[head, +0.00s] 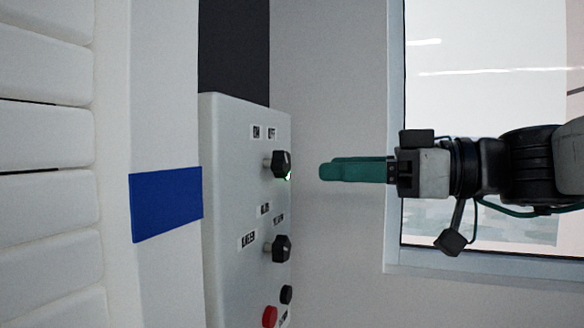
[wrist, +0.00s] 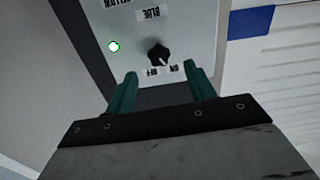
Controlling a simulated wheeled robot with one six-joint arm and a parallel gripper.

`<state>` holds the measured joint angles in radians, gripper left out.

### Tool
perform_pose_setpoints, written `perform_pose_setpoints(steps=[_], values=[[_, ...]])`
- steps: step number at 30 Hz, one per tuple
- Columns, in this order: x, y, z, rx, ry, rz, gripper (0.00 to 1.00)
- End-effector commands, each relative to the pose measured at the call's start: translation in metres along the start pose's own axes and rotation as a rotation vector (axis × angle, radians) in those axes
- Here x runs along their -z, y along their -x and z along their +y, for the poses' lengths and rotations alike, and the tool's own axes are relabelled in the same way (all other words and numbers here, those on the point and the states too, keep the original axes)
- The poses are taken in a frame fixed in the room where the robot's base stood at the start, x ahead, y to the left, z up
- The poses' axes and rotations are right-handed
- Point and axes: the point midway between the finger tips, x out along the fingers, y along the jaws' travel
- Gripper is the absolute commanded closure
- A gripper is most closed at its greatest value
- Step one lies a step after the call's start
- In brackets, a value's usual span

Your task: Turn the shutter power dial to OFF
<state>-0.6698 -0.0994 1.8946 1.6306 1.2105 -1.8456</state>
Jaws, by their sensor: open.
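The shutter power dial is the upper black knob (head: 281,164) on the grey control panel (head: 225,200), below small ON and OFF labels. In the wrist view the black dial (wrist: 158,53) sits just beyond my fingertips, with the labels upside down. Its pale pointer mark seems to lean toward the ON label (wrist: 174,68). A green light (wrist: 114,47) glows beside it. My gripper (head: 323,171) is level with the dial, to its right, with a gap between. In the wrist view its teal fingers (wrist: 161,72) are open and empty, either side of the dial's line.
A second black knob (head: 281,248) sits lower on the panel, above a black button (head: 286,295) and a red button (head: 270,316). White shutter slats (head: 45,140) and a blue patch (head: 166,204) are at left. A window (head: 470,100) stands behind my arm.

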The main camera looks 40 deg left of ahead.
Motion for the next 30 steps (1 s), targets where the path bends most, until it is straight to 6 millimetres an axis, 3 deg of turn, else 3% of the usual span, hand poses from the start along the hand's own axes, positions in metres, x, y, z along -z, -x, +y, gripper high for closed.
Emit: perform_pose_setpoints(steps=[3, 8, 21, 30], values=[[0.006, 0.001, 0.002, -0.011, 0.117, 0.027, 0.46], [0.005, -0.007, 0.002, -0.011, 0.169, 0.025, 0.46], [0.006, -0.070, 0.002, -0.010, 0.166, 0.023, 0.46], [0.007, -0.077, 0.002, -0.012, 0.166, 0.023, 0.46]])
